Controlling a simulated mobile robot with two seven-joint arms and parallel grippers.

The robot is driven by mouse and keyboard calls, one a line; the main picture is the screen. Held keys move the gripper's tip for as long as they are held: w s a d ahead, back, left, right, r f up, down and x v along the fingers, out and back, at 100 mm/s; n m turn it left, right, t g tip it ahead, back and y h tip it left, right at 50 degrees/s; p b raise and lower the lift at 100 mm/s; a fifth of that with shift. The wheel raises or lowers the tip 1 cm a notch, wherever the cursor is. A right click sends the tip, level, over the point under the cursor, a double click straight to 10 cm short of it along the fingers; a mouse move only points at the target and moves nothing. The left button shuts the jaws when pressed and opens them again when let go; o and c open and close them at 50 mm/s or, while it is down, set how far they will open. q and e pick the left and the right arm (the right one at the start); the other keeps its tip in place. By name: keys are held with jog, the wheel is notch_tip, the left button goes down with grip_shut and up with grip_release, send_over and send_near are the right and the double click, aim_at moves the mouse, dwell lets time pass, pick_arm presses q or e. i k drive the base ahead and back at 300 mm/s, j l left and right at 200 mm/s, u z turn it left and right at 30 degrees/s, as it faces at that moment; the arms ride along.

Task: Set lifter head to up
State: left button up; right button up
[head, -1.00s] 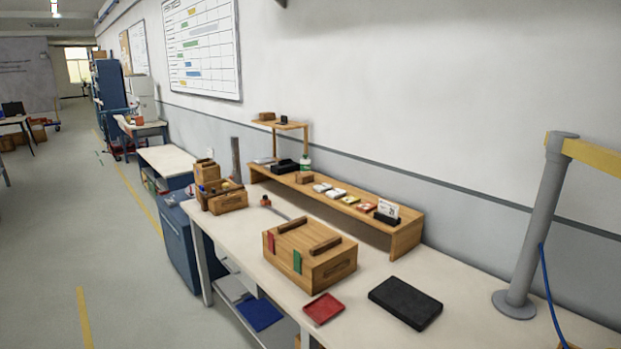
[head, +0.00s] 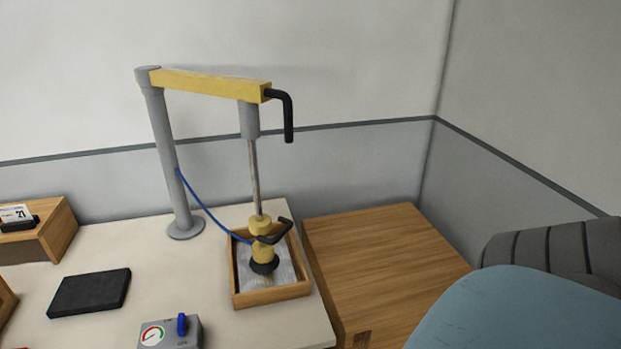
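The lifter stands on the white table, with a grey post (head: 168,155) and a yellow horizontal arm (head: 205,85) carrying a black crank handle (head: 289,115). A thin rod hangs from the arm's end to the lifter head (head: 263,250), which is yellow with a black handle and a black cup at its bottom. The head is low, at or just above the grey surface inside a wooden tray (head: 272,299). A blue hose (head: 208,213) runs from the post to the head. Neither of my grippers is in view.
A grey box with a gauge and blue lever (head: 182,325) is at the front of the table. A black pad (head: 90,292) lies left. A wooden surface (head: 385,255) adjoins the table's right. A blue rounded shape (head: 520,310) fills the lower right.

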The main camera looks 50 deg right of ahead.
aim_at(263, 260)
jog(key=z, duration=1.35)
